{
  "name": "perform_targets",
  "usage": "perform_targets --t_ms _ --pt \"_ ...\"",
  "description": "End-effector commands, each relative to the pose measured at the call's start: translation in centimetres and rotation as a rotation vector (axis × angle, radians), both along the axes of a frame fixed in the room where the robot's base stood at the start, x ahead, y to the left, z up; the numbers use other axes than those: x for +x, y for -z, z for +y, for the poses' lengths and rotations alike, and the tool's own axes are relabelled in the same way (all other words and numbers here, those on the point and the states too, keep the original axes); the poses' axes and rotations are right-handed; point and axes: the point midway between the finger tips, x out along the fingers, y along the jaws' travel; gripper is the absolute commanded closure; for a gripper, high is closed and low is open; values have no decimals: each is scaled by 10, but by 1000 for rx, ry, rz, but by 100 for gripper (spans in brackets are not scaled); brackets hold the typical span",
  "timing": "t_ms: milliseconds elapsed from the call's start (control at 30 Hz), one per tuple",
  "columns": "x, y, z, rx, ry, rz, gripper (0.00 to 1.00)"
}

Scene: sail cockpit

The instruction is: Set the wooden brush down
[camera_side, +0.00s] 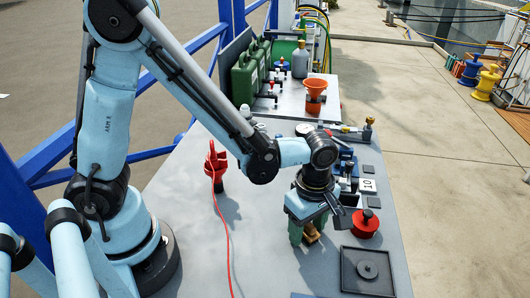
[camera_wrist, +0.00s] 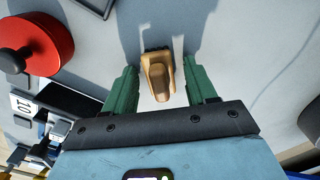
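The wooden brush (camera_side: 312,236) is below my gripper (camera_side: 305,232) in the side view, at the grey table top. The brush also shows in the wrist view (camera_wrist: 157,76) as a tan block with a rounded brown handle, between my two green fingers (camera_wrist: 161,84). There is a visible gap between the brush and each finger, so my gripper is open around it and not touching it. The brush appears to rest on the table, with its shadow close beside it. Its lower part is partly hidden by the fingers in the side view.
A red round pot with a black knob (camera_side: 366,224) stands just right of my gripper. A black square tray with a disc (camera_side: 354,283) lies in front of it. A red holder with a red cable (camera_side: 216,165) stands to the left. The table between is clear.

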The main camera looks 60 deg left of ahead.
Motion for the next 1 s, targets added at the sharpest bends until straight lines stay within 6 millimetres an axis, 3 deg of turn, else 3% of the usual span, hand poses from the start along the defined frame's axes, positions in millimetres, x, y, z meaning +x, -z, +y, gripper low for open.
perform_targets --t_ms 367,1000 --pt "0 -8 0 0 0 0 44" --pt "0 -100 0 0 0 0 44"
